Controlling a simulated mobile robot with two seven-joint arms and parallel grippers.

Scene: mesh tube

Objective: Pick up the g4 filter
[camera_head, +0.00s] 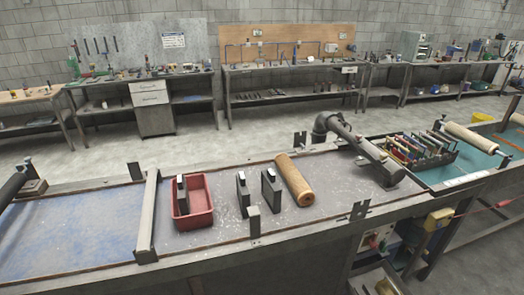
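Several dark upright block-shaped items are on the workbench, and no g4 label is legible on any of them. One dark block (182,197) with a pale top stands inside the red bin (204,217). A second dark block (243,196) stands on the grey bench top just right of the bin. A third dark block (270,193) stands a little further right, apart from the second. I cannot tell which of these, if any, is the g4 filter. Neither of my grippers is in view.
A tan roll (294,181) lies right of the blocks. A dark pipe (366,150) crosses the bench's right part. A rack of coloured items (415,150) stands beyond it. A raised divider (148,217) borders the blue area (75,228). Bench top is clear between bin and divider.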

